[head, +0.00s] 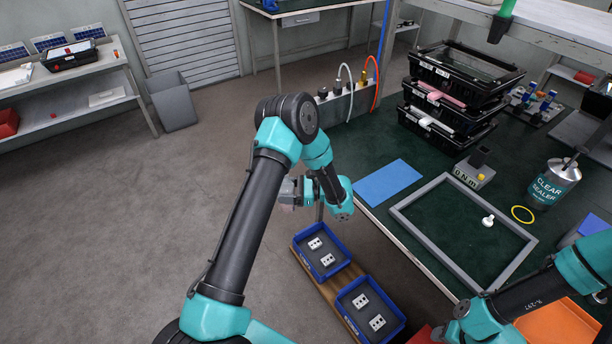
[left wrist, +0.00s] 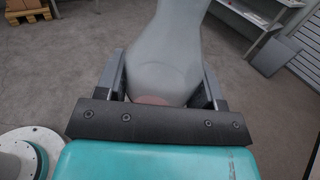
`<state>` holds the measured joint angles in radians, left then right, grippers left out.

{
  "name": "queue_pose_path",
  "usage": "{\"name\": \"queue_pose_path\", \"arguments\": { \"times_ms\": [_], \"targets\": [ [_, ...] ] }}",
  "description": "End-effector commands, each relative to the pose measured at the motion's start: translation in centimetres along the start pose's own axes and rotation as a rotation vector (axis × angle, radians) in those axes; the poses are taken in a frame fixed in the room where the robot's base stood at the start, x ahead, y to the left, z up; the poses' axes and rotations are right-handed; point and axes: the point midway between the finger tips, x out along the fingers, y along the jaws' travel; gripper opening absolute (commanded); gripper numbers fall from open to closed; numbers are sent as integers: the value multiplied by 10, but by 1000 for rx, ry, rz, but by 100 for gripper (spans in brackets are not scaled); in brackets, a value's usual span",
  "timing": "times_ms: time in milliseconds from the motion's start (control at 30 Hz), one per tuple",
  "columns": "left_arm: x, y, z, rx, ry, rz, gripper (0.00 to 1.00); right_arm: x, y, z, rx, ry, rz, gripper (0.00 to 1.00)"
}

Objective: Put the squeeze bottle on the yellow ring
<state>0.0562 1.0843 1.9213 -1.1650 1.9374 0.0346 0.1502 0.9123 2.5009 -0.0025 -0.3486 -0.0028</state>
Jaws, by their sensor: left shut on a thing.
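The yellow ring (head: 522,214) lies flat on the dark green bench top, beside the clear sealer can (head: 553,186), with nothing on it. My left gripper (head: 292,191) is over the floor, left of the bench and well away from the ring. In the left wrist view, my left gripper (left wrist: 163,88) is shut on a smooth grey body, apparently the squeeze bottle (left wrist: 164,45), with a fingertip on each side. Its upper part narrows, and a pinkish patch shows low on it. In the head view the held thing is mostly hidden. My right gripper is out of view.
A grey frame (head: 404,213) with a small white part inside lies on the bench, left of the ring. A blue mat (head: 388,182), a grey block (head: 474,171) and stacked black trays (head: 447,129) stand behind. Blue bins (head: 320,276) sit below the bench's left edge.

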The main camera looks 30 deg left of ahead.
Motion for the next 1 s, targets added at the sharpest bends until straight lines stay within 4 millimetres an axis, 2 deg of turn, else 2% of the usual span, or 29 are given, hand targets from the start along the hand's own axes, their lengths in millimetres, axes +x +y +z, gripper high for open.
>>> {"name": "queue_pose_path", "arguments": {
  "times_ms": [200, 467, 700, 1000],
  "targets": [
    [27, 46, -11, 0, 1, 322, 20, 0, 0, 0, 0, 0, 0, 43],
    [36, 101, -18, 0, 1, 720, 20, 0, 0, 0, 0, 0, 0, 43],
    [21, 145, -17, 0, 2, 1103, 20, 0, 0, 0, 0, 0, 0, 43],
    [-20, 177, -7, 0, 4, 1602, 20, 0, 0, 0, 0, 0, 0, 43]
  ]
}}
